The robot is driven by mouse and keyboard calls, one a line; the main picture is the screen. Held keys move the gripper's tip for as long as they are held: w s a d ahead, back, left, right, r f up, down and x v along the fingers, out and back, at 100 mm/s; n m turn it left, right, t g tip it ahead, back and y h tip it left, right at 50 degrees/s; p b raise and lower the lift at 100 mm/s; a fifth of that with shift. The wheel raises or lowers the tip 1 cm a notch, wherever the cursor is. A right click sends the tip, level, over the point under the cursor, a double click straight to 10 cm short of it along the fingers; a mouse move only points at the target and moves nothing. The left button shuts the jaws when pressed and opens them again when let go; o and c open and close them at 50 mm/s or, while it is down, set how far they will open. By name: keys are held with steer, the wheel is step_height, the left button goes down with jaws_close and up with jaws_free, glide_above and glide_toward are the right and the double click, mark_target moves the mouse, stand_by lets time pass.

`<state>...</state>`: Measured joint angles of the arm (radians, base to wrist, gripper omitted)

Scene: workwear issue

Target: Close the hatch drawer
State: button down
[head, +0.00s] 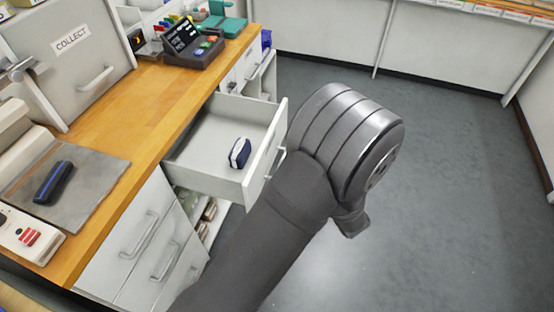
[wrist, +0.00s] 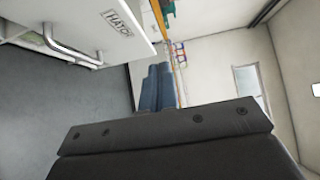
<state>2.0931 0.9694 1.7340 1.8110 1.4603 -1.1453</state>
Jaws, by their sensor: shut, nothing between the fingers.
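The hatch drawer (head: 207,178) stands pulled out from the counter in the head view. Its inside shows, with a small navy-and-white object lying in it. Its white front carries a bar handle (head: 279,163). In the wrist view the drawer front (wrist: 90,15), labelled HATCH, is at the upper left, with the handle (wrist: 72,48) below the label. My gripper (wrist: 158,66) shows in the wrist view as two blue-grey fingers together, shut and empty, to the right of the handle and apart from it in the picture. In the head view my wrist hides the fingers.
A wooden counter (head: 150,95) runs along the left, with a COLLECT cabinet (head: 75,60), a grey mat and a dark device on it. Closed drawers (head: 130,255) are below it. Open grey floor (head: 440,200) lies to the right of the drawer.

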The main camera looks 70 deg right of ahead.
step_height(320, 180, down, 12)
glide_toward(271, 151)
steer(key=x, duration=0.5)
steer(key=shift+s+d+f, duration=0.15)
steer(key=shift+s+d, duration=0.2)
steer(key=shift+d, duration=0.05)
steer(key=shift+w, duration=0.65)
steer(key=w, duration=2.8)
steer(key=shift+w, duration=0.6)
